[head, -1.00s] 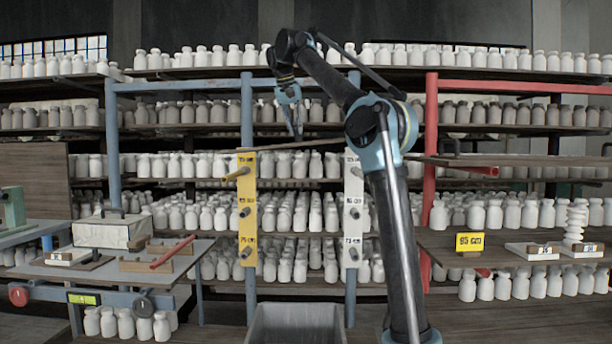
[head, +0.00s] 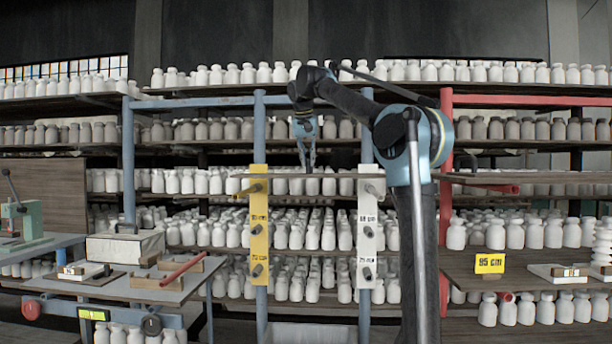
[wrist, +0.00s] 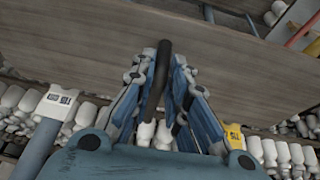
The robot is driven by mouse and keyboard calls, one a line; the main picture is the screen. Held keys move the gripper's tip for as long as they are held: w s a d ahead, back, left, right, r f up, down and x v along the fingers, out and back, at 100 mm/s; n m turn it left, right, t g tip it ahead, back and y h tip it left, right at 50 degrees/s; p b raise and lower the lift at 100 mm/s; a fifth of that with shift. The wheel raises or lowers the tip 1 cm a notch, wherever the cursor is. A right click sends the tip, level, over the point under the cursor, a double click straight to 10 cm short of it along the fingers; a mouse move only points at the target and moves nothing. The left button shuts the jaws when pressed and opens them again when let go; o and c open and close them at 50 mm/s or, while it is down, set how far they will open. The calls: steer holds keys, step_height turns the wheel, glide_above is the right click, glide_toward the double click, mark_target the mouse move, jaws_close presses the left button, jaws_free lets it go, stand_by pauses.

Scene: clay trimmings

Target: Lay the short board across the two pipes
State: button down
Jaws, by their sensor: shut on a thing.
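My gripper (head: 307,168) is shut on the short board (head: 340,176), a thin brown plank held about level between the yellow and white upright plates. In the wrist view the board (wrist: 225,50) runs broadly across the picture beyond the fingers (wrist: 167,60). A pipe (head: 250,189) sticks out near the top of the yellow plate (head: 259,210), and another (head: 373,190) near the top of the white plate (head: 367,215). The board's ends are at or just above these pipes. I cannot tell whether it touches them.
Shelves of white jars (head: 300,240) fill the space behind. More stubs stick out lower on both plates. A red post (head: 446,210) and a board on red arms (head: 500,179) stand to the right. A work table (head: 130,285) with a red pipe (head: 182,270) is at left.

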mark_target(308, 167)
steer(key=shift+f, duration=2.3)
steer(key=shift+f, duration=0.1)
steer(key=c, duration=1.6)
jaws_free()
steer(key=shift+o, duration=0.2)
steer(key=v, duration=1.2)
